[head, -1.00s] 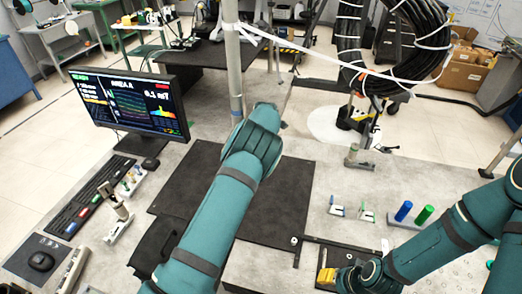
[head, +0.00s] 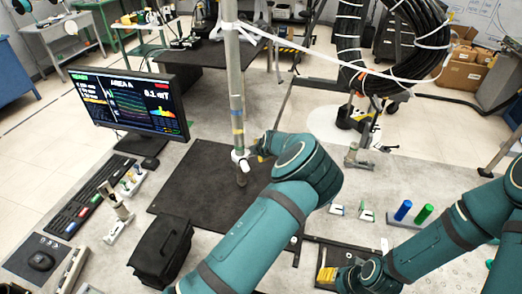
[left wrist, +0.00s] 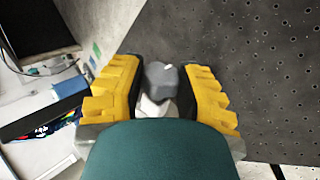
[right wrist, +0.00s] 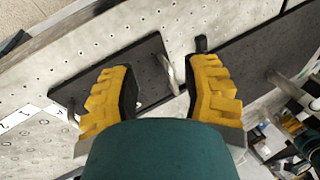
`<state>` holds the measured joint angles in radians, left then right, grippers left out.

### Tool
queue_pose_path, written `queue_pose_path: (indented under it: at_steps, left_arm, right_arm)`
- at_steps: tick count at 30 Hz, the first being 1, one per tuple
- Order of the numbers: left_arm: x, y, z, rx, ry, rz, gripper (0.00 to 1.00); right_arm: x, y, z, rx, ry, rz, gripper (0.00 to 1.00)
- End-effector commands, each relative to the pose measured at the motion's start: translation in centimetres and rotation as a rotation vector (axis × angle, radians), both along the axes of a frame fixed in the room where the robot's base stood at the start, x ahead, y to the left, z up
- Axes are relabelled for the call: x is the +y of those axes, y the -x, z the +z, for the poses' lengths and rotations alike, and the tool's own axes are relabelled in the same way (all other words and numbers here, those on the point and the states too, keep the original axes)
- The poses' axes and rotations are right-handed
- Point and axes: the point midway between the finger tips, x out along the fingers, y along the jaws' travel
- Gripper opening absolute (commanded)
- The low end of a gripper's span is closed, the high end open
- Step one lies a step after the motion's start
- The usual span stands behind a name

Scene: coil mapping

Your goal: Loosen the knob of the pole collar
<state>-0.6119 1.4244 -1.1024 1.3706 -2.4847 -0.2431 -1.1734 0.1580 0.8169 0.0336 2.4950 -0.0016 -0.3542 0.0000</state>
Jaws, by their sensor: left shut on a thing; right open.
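The pole (head: 236,90) stands upright in the head view, with a white collar (head: 240,156) low on it. My left gripper (head: 262,148) is just right of the collar, partly hidden by my own arm. In the left wrist view my left gripper (left wrist: 158,88) has its yellow fingers on both sides of a grey knob (left wrist: 160,76), shut on it. A pale part shows below the knob. My right gripper (head: 327,277) is low at the right in the head view. In the right wrist view it (right wrist: 162,88) is open, with nothing gripped.
A black perforated board (head: 205,180) lies under the pole. A monitor (head: 135,105) and keyboard (head: 75,212) are at the left, near a black box (head: 162,250). A large black coil (head: 350,50) is at the back. Blue (head: 403,210) and green (head: 423,214) cylinders stand at the right.

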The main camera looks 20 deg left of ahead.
Motion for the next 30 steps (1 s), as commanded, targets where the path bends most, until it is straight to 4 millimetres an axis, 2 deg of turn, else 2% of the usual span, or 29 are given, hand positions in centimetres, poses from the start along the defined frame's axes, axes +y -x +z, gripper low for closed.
queue_pose_path:
  at_steps: [20, 21, 23, 30]
  left_arm:
    - [0.13, -0.08, 0.14, -0.067, -0.046, 0.001, 0.00]
    - [0.14, -0.09, 0.15, -0.067, -0.046, 0.001, 0.44]
    - [0.13, -0.08, 0.13, -0.066, -0.045, 0.001, 0.65]
    - [0.06, -0.03, 0.02, -0.064, -0.044, 0.001, 0.67]
  right_arm:
    - [0.00, 0.00, 0.00, 0.000, 0.000, 0.000, 0.47]
    - [0.00, 0.00, 0.00, 0.000, 0.000, 0.000, 0.47]
    - [0.00, 0.00, 0.00, 0.000, 0.000, 0.000, 0.47]
    - [0.01, 0.00, 0.00, 0.000, 0.000, 0.000, 0.47]
